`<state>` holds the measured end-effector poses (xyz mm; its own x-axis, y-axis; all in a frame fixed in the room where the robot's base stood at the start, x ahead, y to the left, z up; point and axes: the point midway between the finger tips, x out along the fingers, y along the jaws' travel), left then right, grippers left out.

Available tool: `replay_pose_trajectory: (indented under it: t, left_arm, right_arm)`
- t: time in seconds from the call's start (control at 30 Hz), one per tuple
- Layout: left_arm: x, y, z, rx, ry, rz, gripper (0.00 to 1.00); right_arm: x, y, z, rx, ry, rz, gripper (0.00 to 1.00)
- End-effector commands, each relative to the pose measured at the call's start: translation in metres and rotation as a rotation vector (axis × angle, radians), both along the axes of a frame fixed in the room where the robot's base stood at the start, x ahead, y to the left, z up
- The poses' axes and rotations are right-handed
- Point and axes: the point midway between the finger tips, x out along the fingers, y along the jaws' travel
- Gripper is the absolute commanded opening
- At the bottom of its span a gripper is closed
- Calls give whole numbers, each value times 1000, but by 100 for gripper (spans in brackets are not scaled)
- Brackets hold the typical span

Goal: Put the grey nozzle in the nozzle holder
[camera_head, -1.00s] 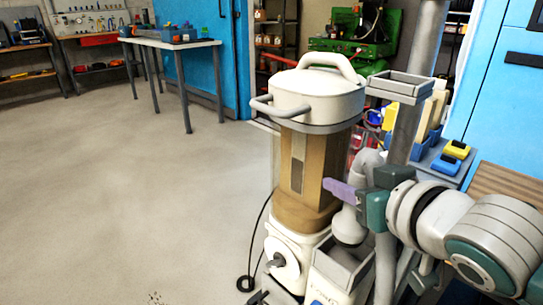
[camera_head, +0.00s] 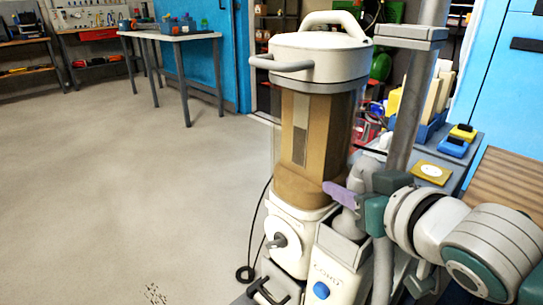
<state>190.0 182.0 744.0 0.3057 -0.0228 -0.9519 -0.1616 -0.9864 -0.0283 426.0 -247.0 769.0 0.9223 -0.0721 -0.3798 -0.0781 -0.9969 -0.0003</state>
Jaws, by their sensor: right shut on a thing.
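My right gripper (camera_head: 342,194), with a purple finger showing, is shut on the grey nozzle (camera_head: 349,222). The arm comes in from the right, and the gripper hides part of the nozzle's upper end. The nozzle's wide lower end is down at the mouth of a grey open-topped box (camera_head: 327,240), which looks like the nozzle holder, on the front of the vacuum machine. I cannot tell how deep the nozzle sits in it or whether it touches the walls. My left gripper is not in view.
The vacuum machine has a white lid (camera_head: 318,57) and a brown see-through drum (camera_head: 305,140) close left of the gripper. A grey post (camera_head: 405,120) carries a small tray (camera_head: 410,33). A wooden-topped surface (camera_head: 510,180) is at right.

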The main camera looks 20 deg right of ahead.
Motion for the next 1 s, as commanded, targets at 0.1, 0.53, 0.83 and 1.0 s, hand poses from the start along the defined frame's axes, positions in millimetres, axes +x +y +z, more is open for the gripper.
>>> replay_pose_trajectory:
  t: [0.1, 0.53, 0.83, 1.0]
  left_arm:
    - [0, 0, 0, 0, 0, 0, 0]
    - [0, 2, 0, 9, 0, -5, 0]
    - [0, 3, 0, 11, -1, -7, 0]
    - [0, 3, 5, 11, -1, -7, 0]
  right_arm:
    - [0, 0, 1, 0, -1, 0, 0]
    - [0, 0, 1, 0, -1, 0, 61]
    - [0, 0, 0, 0, 1, 0, 74]
    - [-7, 1, 4, 1, 2, 0, 74]
